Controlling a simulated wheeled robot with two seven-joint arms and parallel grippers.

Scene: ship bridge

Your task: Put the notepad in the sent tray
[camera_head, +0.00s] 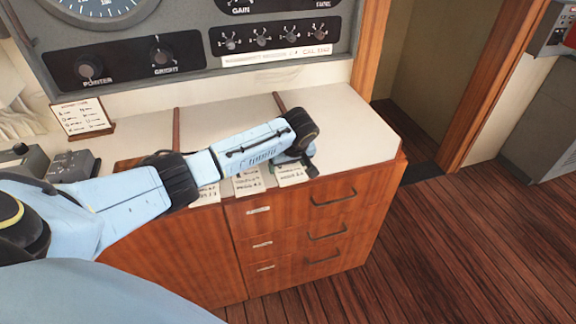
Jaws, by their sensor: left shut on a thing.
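My left arm reaches in from the left, low over the white counter top (345,130). Its gripper (300,168) is at the counter's front edge, above the paper cards. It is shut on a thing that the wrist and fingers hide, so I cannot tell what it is. I cannot make out a notepad. Thin brown strips (176,130) divide the counter top into sections. Cards hang at the front edge: a left one (208,194), a middle one (248,182) and a right one (291,175). Their print is too small to read, and I cannot identify the sent tray. My right gripper is not in view.
An instrument panel with knobs (162,56) stands behind the counter. A small framed card (83,117) and grey control boxes (73,166) are at the left. Wooden drawers (300,230) with handles are below. The counter's right end and the plank floor (455,240) are clear.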

